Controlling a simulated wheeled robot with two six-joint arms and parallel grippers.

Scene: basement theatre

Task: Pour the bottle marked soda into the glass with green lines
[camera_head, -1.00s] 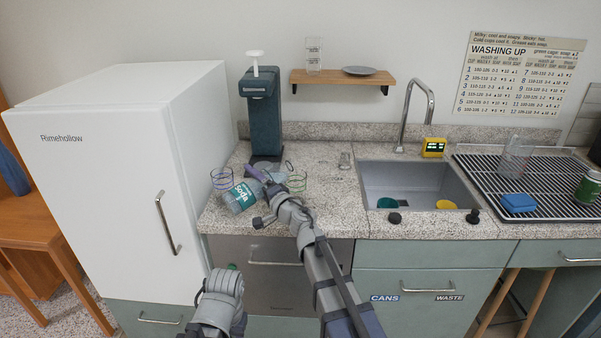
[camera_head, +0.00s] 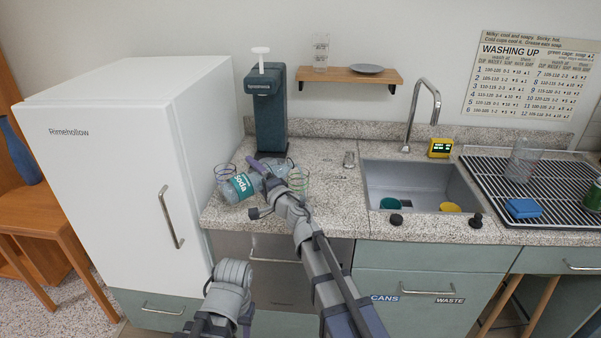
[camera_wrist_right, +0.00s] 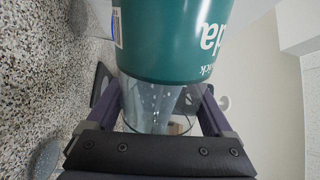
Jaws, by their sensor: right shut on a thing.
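The soda bottle (camera_head: 242,186), clear with a teal label, is tilted far over on the left of the counter. My right gripper (camera_head: 268,172) is shut on the clear end of the bottle; the right wrist view shows that clear part (camera_wrist_right: 152,108) between the jaws, below the label. The bottle's left end is in front of one line-marked glass (camera_head: 224,170) and partly covers it. Another glass (camera_head: 300,178), with green lines showing, stands just right of my right gripper. The left glass's line colour is unclear. My left gripper (camera_head: 205,328) is at the bottom edge, its fingertips not clear.
A dark drinks dispenser (camera_head: 268,115) stands behind the bottle, and a white fridge (camera_head: 120,150) is to the left. The sink (camera_head: 418,180) and drying rack (camera_head: 545,205) are to the right. A small clear object (camera_head: 349,159) stands left of the sink.

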